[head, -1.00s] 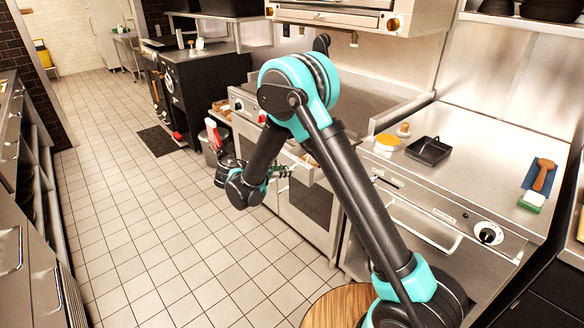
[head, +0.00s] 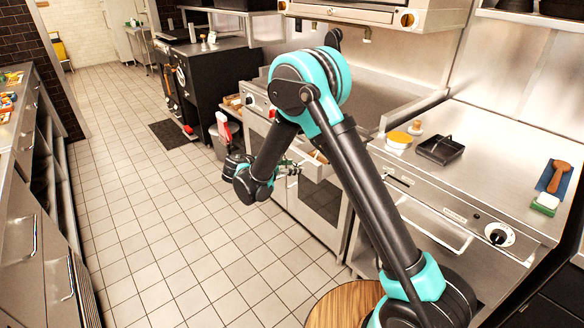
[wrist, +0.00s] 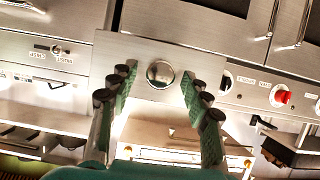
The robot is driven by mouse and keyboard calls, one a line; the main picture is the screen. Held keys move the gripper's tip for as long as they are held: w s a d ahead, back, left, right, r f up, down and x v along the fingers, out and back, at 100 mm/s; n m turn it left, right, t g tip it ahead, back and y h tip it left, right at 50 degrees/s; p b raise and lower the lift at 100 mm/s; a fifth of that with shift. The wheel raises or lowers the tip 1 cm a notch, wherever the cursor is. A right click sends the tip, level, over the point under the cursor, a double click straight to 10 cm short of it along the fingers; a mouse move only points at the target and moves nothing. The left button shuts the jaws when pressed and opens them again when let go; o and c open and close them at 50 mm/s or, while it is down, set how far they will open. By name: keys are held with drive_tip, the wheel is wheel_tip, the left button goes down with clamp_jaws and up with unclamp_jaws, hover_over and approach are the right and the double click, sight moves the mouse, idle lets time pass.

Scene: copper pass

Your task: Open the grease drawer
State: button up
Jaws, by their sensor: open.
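The grease drawer appears as a steel drawer front with a round metal knob (wrist: 160,74), seen upside down in the wrist view. It looks partly pulled out: in the head view the drawer (head: 319,170) juts from the range front, and its inside shows over its front edge. My gripper (wrist: 158,82) is open, with one green-padded finger on each side of the knob and a gap between each finger and the knob. In the head view my gripper (head: 291,168) is at the drawer's left, partly hidden by my arm.
The griddle station (head: 440,215) with a towel bar stands at right, holding a black pan (head: 440,150). A round wooden top (head: 342,306) is close in front. A grey bin (head: 224,140) stands beyond the range. The tiled aisle (head: 165,225) is clear; a counter (head: 35,200) lines its left.

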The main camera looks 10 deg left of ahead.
drive_tip(key=v, duration=1.2)
drive_tip(key=shift+d, duration=0.1)
